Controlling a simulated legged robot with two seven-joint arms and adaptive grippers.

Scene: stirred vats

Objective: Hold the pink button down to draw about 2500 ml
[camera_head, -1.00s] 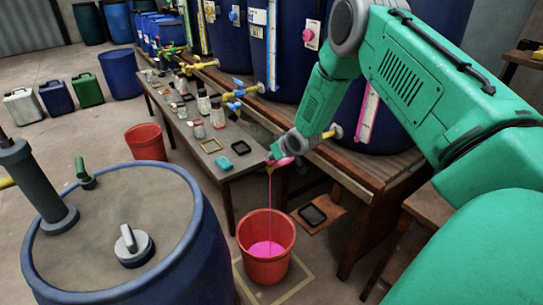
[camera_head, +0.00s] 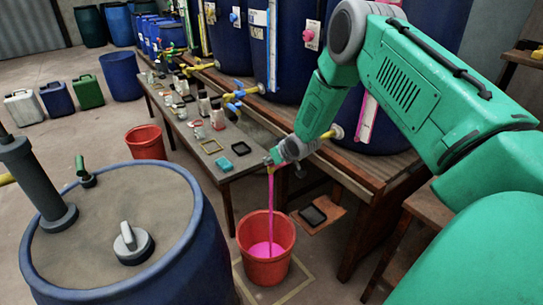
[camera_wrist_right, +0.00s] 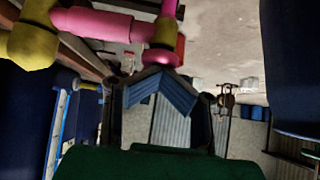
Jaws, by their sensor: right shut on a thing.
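The pink button (camera_head: 308,36) is a round knob on a white plate on a blue vat, apart from my gripper. My right gripper (camera_head: 272,158) is at the tap beyond the bench edge. In the right wrist view its fingers (camera_wrist_right: 164,72) meet at the pink tap handle (camera_wrist_right: 168,32), shut on it; the exact contact is partly hidden. A pink stream (camera_head: 270,195) falls from the tap into a red bucket (camera_head: 262,235), where pink liquid (camera_head: 265,249) lies. My left gripper is not in view.
A blue drum (camera_head: 105,235) with a grey cap stands at the front left. A low bench (camera_head: 225,165) carries bottles and small trays. A second red bucket (camera_head: 146,142) stands behind the drum. Blue vats line the wooden stand (camera_head: 350,170).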

